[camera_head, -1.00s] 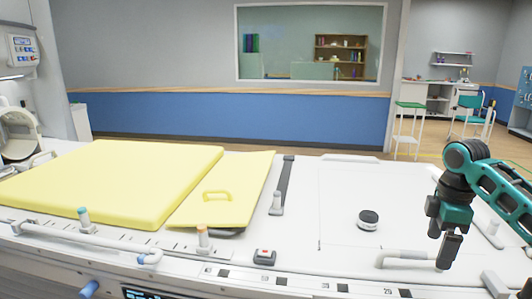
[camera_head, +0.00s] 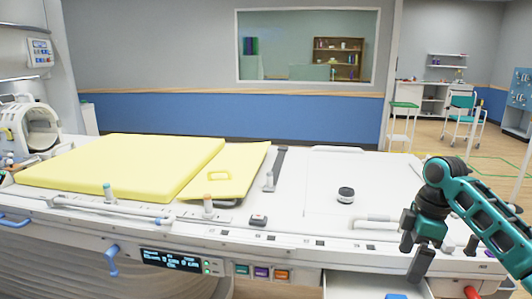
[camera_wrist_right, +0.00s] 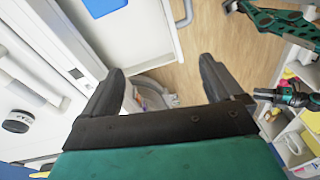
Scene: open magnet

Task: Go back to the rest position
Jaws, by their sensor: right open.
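In the head view my right gripper (camera_head: 413,258) hangs at the right, over the front edge of the white bench (camera_head: 290,225). It points down, with its teal and black arm coming in from the right. In the right wrist view its two black fingers (camera_wrist_right: 160,75) are spread apart with nothing between them. My left gripper does not show in the head view. A small teal and black arm end (camera_wrist_right: 288,97) at the right of the wrist view may be it, but its jaws cannot be made out.
An open drawer (camera_head: 345,284) lies below my right gripper, with coloured items in and beside it. On the bench are a yellow pad (camera_head: 125,165), a yellow panel with a handle (camera_head: 235,168) and a round black-and-white puck (camera_head: 346,195). Wooden floor lies beyond on the right.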

